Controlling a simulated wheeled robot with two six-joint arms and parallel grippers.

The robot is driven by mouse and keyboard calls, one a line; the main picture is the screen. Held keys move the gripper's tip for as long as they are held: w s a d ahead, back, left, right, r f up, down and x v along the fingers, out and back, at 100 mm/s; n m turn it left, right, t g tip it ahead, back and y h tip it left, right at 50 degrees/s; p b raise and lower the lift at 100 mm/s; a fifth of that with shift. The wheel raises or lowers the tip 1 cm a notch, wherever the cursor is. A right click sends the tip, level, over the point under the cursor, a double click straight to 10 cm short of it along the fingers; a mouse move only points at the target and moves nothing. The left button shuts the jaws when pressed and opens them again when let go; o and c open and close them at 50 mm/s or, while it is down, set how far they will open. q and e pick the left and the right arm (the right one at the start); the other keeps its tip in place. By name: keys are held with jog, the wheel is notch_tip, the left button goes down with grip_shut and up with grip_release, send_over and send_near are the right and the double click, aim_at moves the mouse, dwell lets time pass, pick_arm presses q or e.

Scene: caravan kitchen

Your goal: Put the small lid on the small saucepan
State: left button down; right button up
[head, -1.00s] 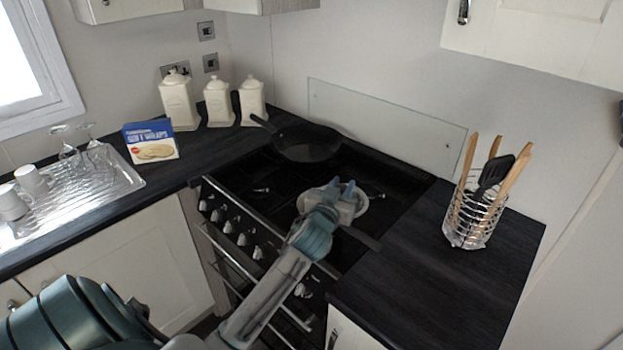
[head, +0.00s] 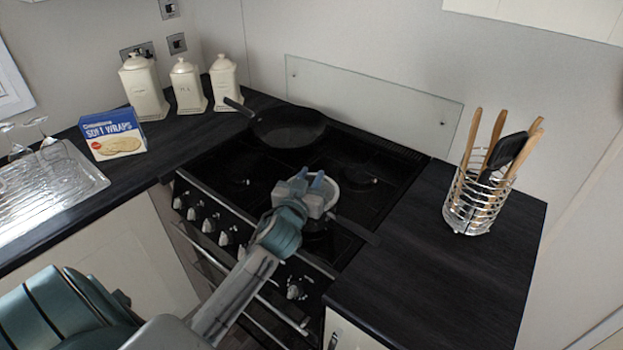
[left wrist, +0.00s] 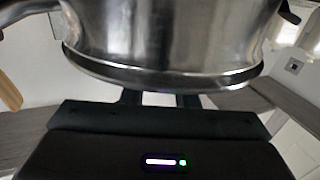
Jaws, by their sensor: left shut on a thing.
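The small saucepan stands on the hob at the front right, mostly hidden by my left gripper. Its dark handle (head: 357,230) points to the right and front. My left gripper (head: 309,178) is over the saucepan and shut on the small lid (head: 333,190), whose pale edge shows beside the fingers. In the left wrist view, which looks upside down, the shiny steel saucepan wall (left wrist: 165,35) fills the top, with a rim (left wrist: 160,80) close to my gripper. I cannot tell whether the lid touches the saucepan all round. My right gripper is not in view.
A black frying pan (head: 288,127) sits at the back of the hob. A wire utensil holder (head: 468,205) stands on the right worktop. Cream canisters (head: 188,87), a wraps box (head: 113,134) and a steel drainer (head: 75,190) are to the left. The right worktop's front is clear.

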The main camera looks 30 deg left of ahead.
pick_arm(q)
jog(key=c, duration=1.6)
grip_release()
jog(key=shift+s+d+r, duration=0.1)
jog(key=shift+s+r, duration=0.05)
jog(key=o, duration=0.4)
jog(key=shift+s+d+r, duration=0.1)
jog(key=shift+o, duration=0.4)
jog(key=shift+s+f, duration=0.2)
jog(key=shift+s, duration=0.1)
jog(key=b+v, duration=0.3)
jog(key=v, duration=0.8)
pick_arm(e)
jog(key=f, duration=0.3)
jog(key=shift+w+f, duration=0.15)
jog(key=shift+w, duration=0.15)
pick_arm(q)
jog(key=shift+s+d+r, duration=0.1)
jog(key=shift+r, duration=0.05)
